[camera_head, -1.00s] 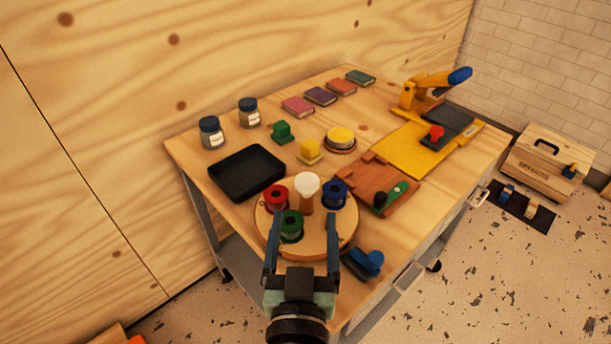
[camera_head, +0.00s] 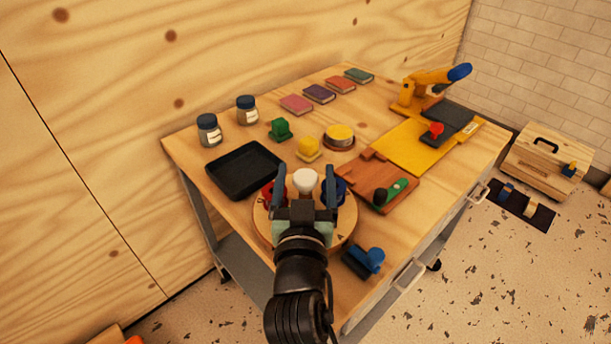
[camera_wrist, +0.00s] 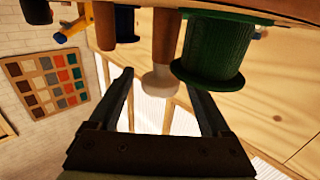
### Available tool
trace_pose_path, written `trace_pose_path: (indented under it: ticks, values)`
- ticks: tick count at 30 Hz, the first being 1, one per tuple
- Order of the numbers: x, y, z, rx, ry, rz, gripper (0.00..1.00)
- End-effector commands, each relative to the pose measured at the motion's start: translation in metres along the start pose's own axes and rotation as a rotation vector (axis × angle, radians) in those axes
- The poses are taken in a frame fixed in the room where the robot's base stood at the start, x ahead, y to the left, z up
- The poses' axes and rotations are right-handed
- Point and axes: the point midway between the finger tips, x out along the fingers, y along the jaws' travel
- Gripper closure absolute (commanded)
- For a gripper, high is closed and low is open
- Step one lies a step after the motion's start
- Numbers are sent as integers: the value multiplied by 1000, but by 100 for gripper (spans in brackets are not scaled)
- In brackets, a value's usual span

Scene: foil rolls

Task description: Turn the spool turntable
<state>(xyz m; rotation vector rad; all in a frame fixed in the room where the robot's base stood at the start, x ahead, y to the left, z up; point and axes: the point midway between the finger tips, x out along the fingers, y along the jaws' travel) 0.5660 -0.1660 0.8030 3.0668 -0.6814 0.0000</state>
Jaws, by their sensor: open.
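The round wooden spool turntable (camera_head: 263,228) sits at the table's near corner. A white knob (camera_head: 305,180) on a brown post stands up from it, between a red spool (camera_head: 267,192) and a blue spool (camera_head: 341,190). My gripper (camera_head: 306,174) is open over the turntable, with one finger on each side of the white knob in the picture. In the wrist view, which looks upside down, the knob (camera_wrist: 160,79) shows between the open fingertips, with the green spool (camera_wrist: 213,50) close to the right finger. My gripper hides the green spool in the head view.
A black tray (camera_head: 244,170) lies just behind and left of the turntable. A brown board with a green-handled tool (camera_head: 396,190) is to the right, and a blue tool (camera_head: 366,260) lies at the front edge. Jars, small blocks and books stand farther back.

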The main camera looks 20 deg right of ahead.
Motion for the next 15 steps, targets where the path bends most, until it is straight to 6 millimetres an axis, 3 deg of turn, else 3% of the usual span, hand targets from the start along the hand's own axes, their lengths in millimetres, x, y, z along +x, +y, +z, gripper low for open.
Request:
trace_pose_path:
  ticks: [1,12,14,15]
  values:
    - [0,0,0,0,0,0,22]
    - [0,0,0,0,0,0,88]
    - [0,0,0,0,0,0,99]
    - [0,0,0,0,0,0,100]
